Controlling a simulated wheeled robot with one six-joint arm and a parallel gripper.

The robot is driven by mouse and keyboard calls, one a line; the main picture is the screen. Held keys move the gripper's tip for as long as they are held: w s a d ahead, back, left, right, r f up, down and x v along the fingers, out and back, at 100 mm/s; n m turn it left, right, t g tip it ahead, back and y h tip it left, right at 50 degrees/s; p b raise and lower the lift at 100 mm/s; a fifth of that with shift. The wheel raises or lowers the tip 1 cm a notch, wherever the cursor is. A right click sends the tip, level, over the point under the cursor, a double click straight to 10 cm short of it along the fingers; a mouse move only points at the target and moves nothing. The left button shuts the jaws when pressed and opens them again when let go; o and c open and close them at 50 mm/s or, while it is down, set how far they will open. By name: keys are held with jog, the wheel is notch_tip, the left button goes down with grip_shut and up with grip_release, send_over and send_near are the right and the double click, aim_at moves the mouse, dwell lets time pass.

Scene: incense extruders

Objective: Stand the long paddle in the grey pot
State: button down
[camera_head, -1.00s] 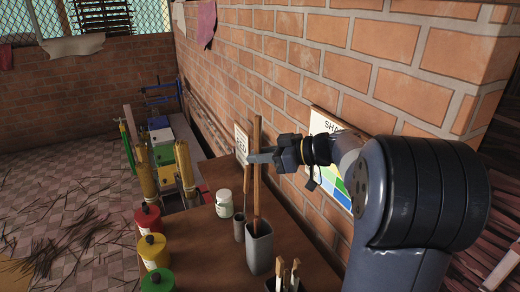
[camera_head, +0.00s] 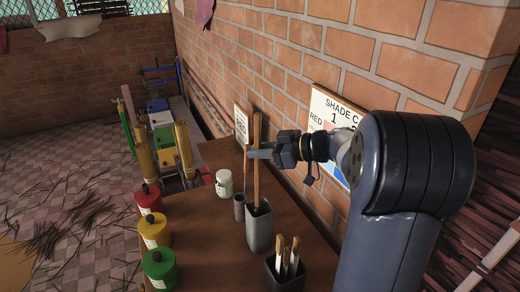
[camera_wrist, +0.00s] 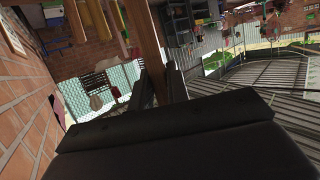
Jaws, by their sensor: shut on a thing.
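The long wooden paddle (camera_head: 257,185) stands nearly upright with its lower end inside the tall grey pot (camera_head: 260,235) on the brown table. My gripper (camera_head: 256,153) comes in from the right and is shut on the paddle's upper part, above the pot's rim. In the wrist view the paddle (camera_wrist: 146,45) runs between my fingers (camera_wrist: 158,85). The paddle's bottom tip is hidden inside the pot, so I cannot tell whether it touches the floor of it.
A small grey cup (camera_head: 239,208) with a thin stick stands just left of the pot. A dark holder of brushes (camera_head: 285,270) is in front. A white jar (camera_head: 224,184) and red, yellow and green canisters (camera_head: 159,268) stand to the left. The brick wall (camera_head: 400,60) is close behind.

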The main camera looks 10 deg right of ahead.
jog(key=c, duration=1.3)
grip_release()
jog(key=v, duration=0.7)
jog(key=shift+d+r, duration=0.15)
jog(key=shift+d, duration=0.05)
jog(key=shift+s, duration=0.1)
jog(key=x, duration=0.8)
jog(key=shift+s+d+r+p, duration=0.1)
jog(key=shift+r+p, duration=0.2)
jog(key=shift+r, duration=0.85)
jog(key=shift+s+d+r+p, duration=0.1)
jog(key=shift+r+p, duration=0.15)
jog(key=shift+r, duration=0.9)
